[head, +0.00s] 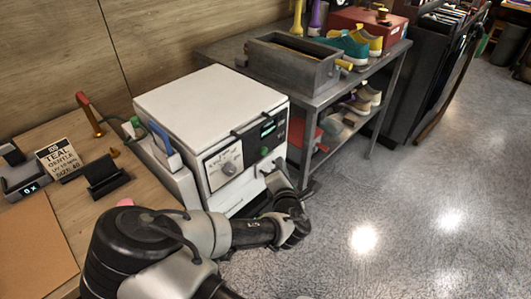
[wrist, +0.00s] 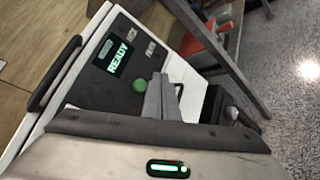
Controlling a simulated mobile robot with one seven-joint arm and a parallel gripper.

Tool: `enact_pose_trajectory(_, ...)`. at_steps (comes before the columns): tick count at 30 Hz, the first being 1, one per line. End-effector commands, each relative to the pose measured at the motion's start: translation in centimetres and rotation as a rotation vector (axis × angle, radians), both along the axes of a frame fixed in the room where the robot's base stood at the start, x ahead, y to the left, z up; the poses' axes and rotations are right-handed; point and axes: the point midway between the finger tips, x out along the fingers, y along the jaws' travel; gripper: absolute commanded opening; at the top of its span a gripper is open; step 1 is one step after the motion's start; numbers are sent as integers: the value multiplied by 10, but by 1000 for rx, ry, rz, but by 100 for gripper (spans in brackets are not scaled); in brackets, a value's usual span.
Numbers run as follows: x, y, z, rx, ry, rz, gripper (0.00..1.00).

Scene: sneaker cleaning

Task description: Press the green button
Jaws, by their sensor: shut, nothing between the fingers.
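The green button (head: 264,151) is a small round knob on the front panel of the white machine (head: 205,100). It also shows in the wrist view (wrist: 139,86), below the display (wrist: 116,58), which reads READY. My gripper (head: 266,168) is shut and empty, close to the front panel and just below the button in the head view. In the wrist view my fingertips (wrist: 160,78) are just to the right of the button. I cannot tell whether they touch the panel; the button itself is uncovered.
A metal table (head: 345,80) behind the machine carries a grey bin (head: 290,62) and sneakers (head: 350,47). A wooden bench with a TEAL card (head: 59,158) is at left. The floor at right is clear.

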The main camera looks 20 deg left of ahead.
Motion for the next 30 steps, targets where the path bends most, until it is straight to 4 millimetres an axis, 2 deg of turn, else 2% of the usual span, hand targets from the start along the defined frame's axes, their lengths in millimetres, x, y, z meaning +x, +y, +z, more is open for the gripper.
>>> enact_pose_trajectory(3,5,14,-1,1,-2,2,0)
enact_pose_trajectory(9,10,25,0,0,-1,1,0)
enact_pose_trajectory(30,11,27,0,-1,0,0,0)
